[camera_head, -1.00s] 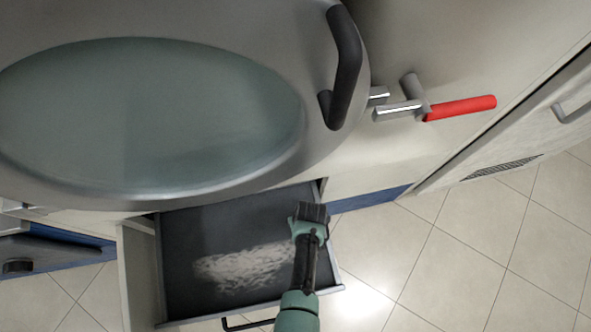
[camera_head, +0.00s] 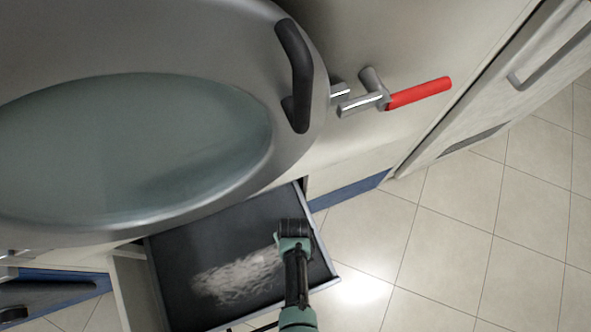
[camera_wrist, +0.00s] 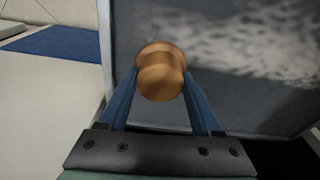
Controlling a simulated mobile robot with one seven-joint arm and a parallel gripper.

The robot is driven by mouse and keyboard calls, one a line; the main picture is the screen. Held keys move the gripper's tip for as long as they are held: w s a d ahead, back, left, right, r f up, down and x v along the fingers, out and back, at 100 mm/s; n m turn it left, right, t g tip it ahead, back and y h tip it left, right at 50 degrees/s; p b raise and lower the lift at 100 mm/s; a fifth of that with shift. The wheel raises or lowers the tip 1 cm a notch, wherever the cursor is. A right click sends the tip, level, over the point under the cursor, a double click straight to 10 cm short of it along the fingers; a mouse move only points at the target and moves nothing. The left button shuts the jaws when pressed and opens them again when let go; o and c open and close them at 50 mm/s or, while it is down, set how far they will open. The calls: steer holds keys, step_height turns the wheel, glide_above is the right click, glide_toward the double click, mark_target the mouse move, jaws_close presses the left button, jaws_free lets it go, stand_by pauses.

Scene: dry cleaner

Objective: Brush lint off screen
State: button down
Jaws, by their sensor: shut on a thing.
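The lint screen (camera_head: 205,245) is a dark panel in the pulled-out drawer below the big machine door. A pale, patchy layer of lint (camera_head: 240,277) lies on its lower middle part; in the wrist view the lint (camera_wrist: 265,40) is at the upper right. My gripper (camera_wrist: 160,85) is shut on a turned wooden handle (camera_wrist: 160,72), apparently the brush's. Its bristles are hidden, so I cannot tell whether they touch the screen. In the head view my arm's end covers the right part of the screen, and the fingers and brush are hidden there.
The machine's round glass door (camera_head: 125,145) with its black handle (camera_head: 296,75) overhangs the drawer. A red lever (camera_head: 420,92) sticks out at the upper right. Open tiled floor (camera_head: 450,230) lies to the right.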

steer(key=shift+s+a+p, duration=0.1)
steer(key=shift+s+a, duration=0.2)
steer(key=shift+a, duration=0.65)
steer(key=shift+s+a+p, duration=0.1)
steer(key=shift+s+a, duration=0.2)
steer(key=shift+a, duration=0.7)
steer(key=shift+s+a+p, duration=0.1)
steer(key=shift+s+a, duration=0.2)
steer(key=shift+a, duration=0.65)
steer(key=shift+s+a+f, duration=0.1)
steer(key=shift+s+a, duration=0.3)
steer(key=shift+a, duration=0.45)
steer(key=shift+s+a+f, duration=0.1)
steer(key=shift+s+a, duration=0.25)
steer(key=shift+a, duration=0.45)
steer(key=shift+s+a+r, duration=0.1)
steer(key=shift+s+a, duration=0.15)
steer(key=shift+a, duration=0.45)
steer(key=shift+s+a+f, duration=0.1)
steer(key=shift+s+a, duration=0.15)
steer(key=shift+a, duration=0.4)
steer(key=shift+s+a+r, duration=0.1)
steer(key=shift+s+a, duration=0.15)
steer(key=shift+a, duration=0.45)
steer(key=shift+s+a+r+b, duration=0.15)
steer(key=shift+a+b, duration=0.2)
steer(key=shift+a, duration=0.75)
